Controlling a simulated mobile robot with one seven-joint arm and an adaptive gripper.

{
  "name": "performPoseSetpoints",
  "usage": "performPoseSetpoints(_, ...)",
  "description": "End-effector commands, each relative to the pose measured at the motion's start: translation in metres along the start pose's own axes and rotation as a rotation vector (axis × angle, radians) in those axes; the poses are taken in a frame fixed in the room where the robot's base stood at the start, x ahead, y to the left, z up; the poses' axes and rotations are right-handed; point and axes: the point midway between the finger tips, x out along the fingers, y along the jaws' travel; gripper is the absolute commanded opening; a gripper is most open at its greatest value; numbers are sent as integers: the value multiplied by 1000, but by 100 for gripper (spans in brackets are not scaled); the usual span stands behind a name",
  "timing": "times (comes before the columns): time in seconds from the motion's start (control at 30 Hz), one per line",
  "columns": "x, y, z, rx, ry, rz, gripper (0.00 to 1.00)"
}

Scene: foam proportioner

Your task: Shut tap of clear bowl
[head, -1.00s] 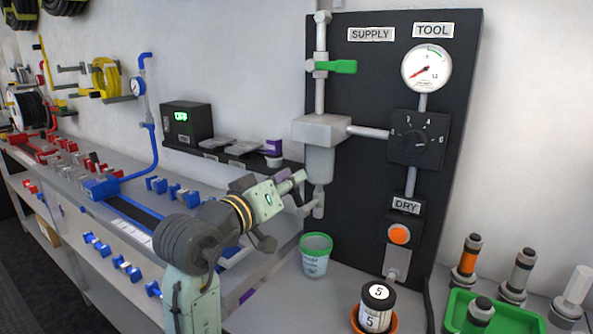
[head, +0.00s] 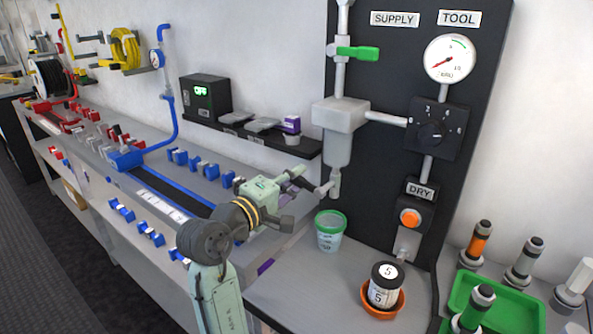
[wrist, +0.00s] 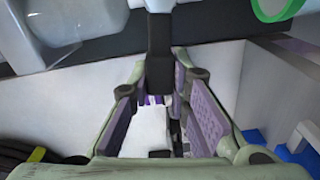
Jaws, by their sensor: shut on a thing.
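The clear bowl (head: 337,148) hangs under a grey block on the black panel. Its tap (head: 335,184) is a small grey fitting at the bottom, with a dark lever (head: 323,188) sticking out to the left. My gripper (head: 305,180) is just left of the tap, with its fingers around the lever's outer end. In the wrist view the dark lever (wrist: 159,65) runs down from the tap between my fingers (wrist: 160,105), which are shut on it. The bowl (wrist: 70,18) fills the upper left there. The lever's tip between the pads is partly hidden.
A green-rimmed cup (head: 330,231) stands below the tap. An orange dish (head: 383,302) holding a black-capped jar (head: 385,284) stands in front. The black panel (head: 385,165) is close behind the bowl. A green tray (head: 495,300) lies at right. Bench fittings lie left.

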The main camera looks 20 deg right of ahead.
Motion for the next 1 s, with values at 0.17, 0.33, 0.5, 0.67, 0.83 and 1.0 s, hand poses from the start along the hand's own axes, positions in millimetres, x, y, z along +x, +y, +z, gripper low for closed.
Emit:
performPoseSetpoints(0.17, 0, -6, 1, -95, -1, 0, 0)
performPoseSetpoints(0.33, 0, -10, 1, -152, 1, 0, 0)
performPoseSetpoints(0.5, 0, -12, 1, -178, 1, 0, 0)
performPoseSetpoints(0.67, 0, -12, 1, -185, 1, 0, 0)
performPoseSetpoints(0.83, 0, -12, 1, -185, 1, -1, 0)
performPoseSetpoints(1.0, 0, -12, 1, -184, 1, -1, 22)
